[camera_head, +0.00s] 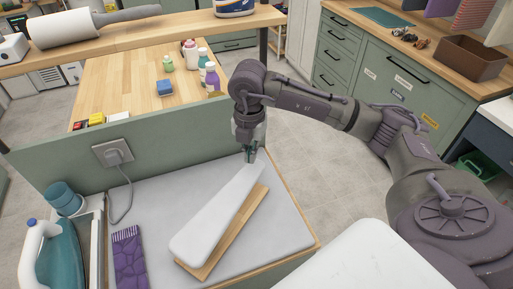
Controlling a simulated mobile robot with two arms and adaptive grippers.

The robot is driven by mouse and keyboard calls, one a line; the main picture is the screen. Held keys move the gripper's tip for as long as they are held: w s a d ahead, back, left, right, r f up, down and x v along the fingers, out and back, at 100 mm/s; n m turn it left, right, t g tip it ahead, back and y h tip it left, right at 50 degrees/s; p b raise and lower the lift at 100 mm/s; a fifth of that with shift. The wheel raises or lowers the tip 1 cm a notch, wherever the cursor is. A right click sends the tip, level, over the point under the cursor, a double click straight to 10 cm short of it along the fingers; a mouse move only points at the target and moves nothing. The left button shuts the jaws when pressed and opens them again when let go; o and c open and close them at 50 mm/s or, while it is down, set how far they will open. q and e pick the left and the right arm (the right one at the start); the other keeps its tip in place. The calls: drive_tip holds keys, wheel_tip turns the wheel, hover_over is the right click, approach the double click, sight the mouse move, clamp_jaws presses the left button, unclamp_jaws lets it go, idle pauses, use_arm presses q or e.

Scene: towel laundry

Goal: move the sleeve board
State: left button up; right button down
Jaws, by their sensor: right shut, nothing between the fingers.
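The sleeve board has a long white padded top (213,222) over a wooden base (232,234). It lies diagonally on the grey-topped table (165,190), with its narrow end toward the back right. My right gripper (250,158) points down at that narrow end. Its fingers are shut with nothing between them, and I cannot tell whether they touch the board. My left gripper is not in view.
A teal iron (58,255), a blue cup-like item (63,197) and a purple patterned cloth (129,257) are on the table's left. A green panel (60,160) with a plugged socket (113,153) stands behind. Bottles (203,64) stand on the wooden table beyond.

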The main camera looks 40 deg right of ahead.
drive_tip(key=w+d+f+p, duration=0.2)
drive_tip(key=d+f, duration=0.1)
drive_tip(key=w+d+f+p, duration=0.1)
drive_tip(key=shift+w+d+f, duration=0.2)
drive_tip(key=shift+w+d, duration=0.1)
drive_tip(key=shift+d, duration=0.1)
drive_tip(key=shift+f+p, duration=0.2)
drive_tip(key=shift+p, duration=0.2)
drive_tip(key=shift+s+a, duration=0.2)
drive_tip(key=shift+a, duration=0.05)
drive_tip(key=shift+s+a+f+p, duration=0.1)
drive_tip(key=shift+a+p, duration=0.05)
drive_tip(key=shift+p, duration=0.15)
drive_tip(key=shift+f, duration=0.1)
